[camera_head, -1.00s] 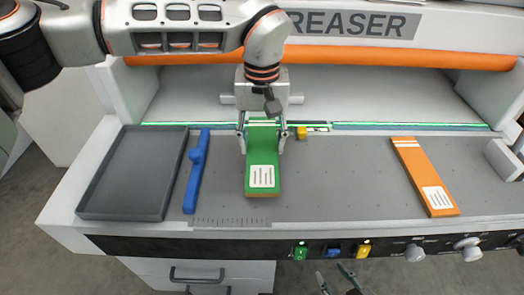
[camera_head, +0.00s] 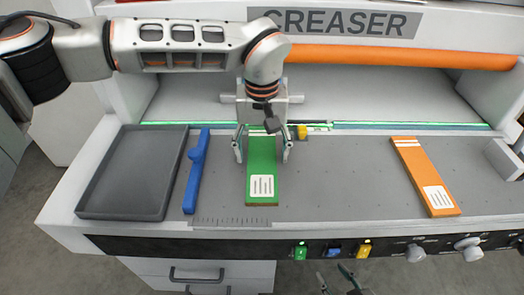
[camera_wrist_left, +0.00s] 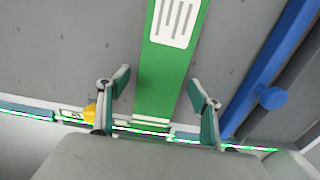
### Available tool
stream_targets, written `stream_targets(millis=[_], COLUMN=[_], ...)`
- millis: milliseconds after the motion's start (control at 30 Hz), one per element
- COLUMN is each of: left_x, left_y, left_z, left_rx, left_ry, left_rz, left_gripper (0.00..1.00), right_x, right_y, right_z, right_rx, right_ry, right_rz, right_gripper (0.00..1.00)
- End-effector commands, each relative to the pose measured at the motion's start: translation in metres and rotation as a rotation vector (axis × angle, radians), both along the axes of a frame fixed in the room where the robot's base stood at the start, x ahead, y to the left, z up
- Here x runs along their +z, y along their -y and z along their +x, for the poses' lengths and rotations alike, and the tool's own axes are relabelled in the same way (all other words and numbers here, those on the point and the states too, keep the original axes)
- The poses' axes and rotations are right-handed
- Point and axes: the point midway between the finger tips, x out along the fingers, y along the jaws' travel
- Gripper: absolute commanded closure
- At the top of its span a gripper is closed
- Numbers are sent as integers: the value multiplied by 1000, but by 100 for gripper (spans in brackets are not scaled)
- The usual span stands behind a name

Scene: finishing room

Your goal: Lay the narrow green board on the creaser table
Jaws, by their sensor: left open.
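The narrow green board (camera_head: 262,183) with a white label lies flat on the grey creaser table (camera_head: 335,180), near end toward the front ruler marks. My left gripper (camera_head: 262,153) is open above the board's far part, one finger on each side and apart from it. In the left wrist view the green board (camera_wrist_left: 165,80) runs between the two spread fingers of the left gripper (camera_wrist_left: 160,88), with gaps on both sides. My right gripper (camera_head: 334,273) shows only its fingertips, spread apart, in front of the table's front edge.
A dark empty tray (camera_head: 95,205) and a blue bar (camera_head: 197,172) lie left of the board. An orange board (camera_head: 424,176) lies at the right. A small yellow block (camera_head: 302,132) is near the green-lit back slot. The table's middle right is clear.

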Motion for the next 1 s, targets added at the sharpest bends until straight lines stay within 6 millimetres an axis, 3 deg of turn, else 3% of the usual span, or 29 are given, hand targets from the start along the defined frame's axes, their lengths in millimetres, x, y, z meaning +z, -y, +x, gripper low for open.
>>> stream_targets(millis=[233,500,700,1000], left_x=[22,78,109,123], left_y=[0,0,0,0], left_z=[1,1,1,0], left_rx=[1,1,1,0], left_ry=[4,6,3,0], left_rz=[0,0,0,0], left_gripper=[35,35,35,35], right_x=[2,5,6,4], right_y=[0,-1,-1,-2], right_z=[1,1,1,-1], right_rx=[0,-1,-1,0], right_ry=[2,4,4,-1], right_rz=[1,3,7,7], right_gripper=[60,60,60,60])
